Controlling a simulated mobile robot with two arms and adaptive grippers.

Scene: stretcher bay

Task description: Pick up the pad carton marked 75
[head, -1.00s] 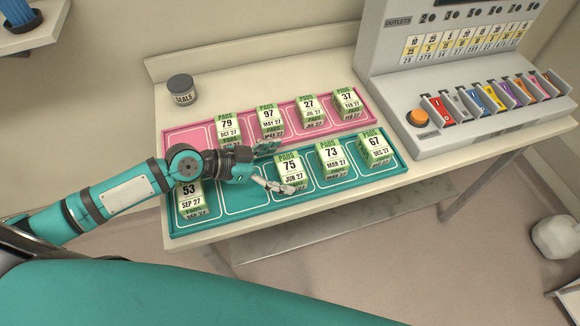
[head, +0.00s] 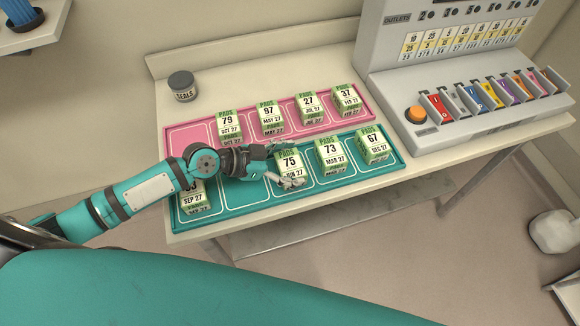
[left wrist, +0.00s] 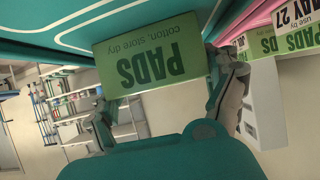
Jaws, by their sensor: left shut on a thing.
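The pad carton marked 75 (head: 289,163), white and green with JUN 27 below the number, is at the middle of the teal tray (head: 233,199). My left gripper (head: 287,166) reaches it from the left and is shut on it, one finger on the far side and one on the near side. In the left wrist view the carton's green PADS face (left wrist: 152,58) shows upside down between the two fingers (left wrist: 168,100). I cannot tell whether its base is clear of the tray. My right gripper is not in view.
Carton 73 (head: 331,153) and carton 67 (head: 373,146) stand to the right; carton 53 (head: 194,199) is partly behind my arm. A pink tray (head: 190,137) behind holds cartons 79, 97, 27 and 37. A seals jar (head: 182,87) and a grey outlet unit (head: 440,100) stand on the table.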

